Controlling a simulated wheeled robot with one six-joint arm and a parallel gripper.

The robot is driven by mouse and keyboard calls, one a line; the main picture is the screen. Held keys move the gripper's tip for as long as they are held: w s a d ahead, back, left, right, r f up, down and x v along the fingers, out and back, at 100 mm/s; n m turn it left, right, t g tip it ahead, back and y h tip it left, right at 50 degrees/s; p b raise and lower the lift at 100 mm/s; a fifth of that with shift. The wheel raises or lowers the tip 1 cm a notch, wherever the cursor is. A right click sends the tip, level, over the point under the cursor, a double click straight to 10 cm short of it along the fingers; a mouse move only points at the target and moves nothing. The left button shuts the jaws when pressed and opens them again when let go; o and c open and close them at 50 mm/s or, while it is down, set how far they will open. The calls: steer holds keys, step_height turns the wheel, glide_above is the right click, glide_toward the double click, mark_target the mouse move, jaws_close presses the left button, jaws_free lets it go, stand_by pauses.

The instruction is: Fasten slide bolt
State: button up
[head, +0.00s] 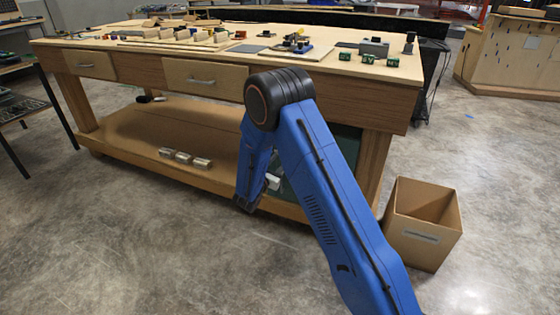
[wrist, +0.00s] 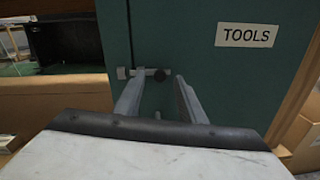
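In the wrist view a green cabinet front (wrist: 200,50) carries a TOOLS label (wrist: 244,34). The slide bolt (wrist: 139,72) is small and grey, with a dark round knob (wrist: 160,75) at its right. A small light catch (wrist: 122,73) sits at its left, near a vertical seam in the green front. My gripper (wrist: 160,82) is open, and the knob shows between its two fingertips. I cannot tell whether either finger touches it. How far the bolt enters the catch is too small to tell. In the head view the green front (head: 346,150) is partly hidden behind my blue arm.
The cabinet is under a wooden workbench (head: 190,75) with small parts on top. An open cardboard box (head: 422,225) stands on the floor right of my arm. The floor at front left is clear.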

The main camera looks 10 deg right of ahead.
steer(key=shift+w+d, duration=0.4)
steer(key=shift+w, duration=0.05)
jaws_close()
steer(key=shift+w+a, duration=0.85)
steer(key=shift+a, duration=0.3)
jaws_free()
steer(key=shift+a, duration=0.1)
steer(key=v, duration=1.7)
steer(key=shift+s, duration=0.15)
steer(key=shift+a+r, duration=0.1)
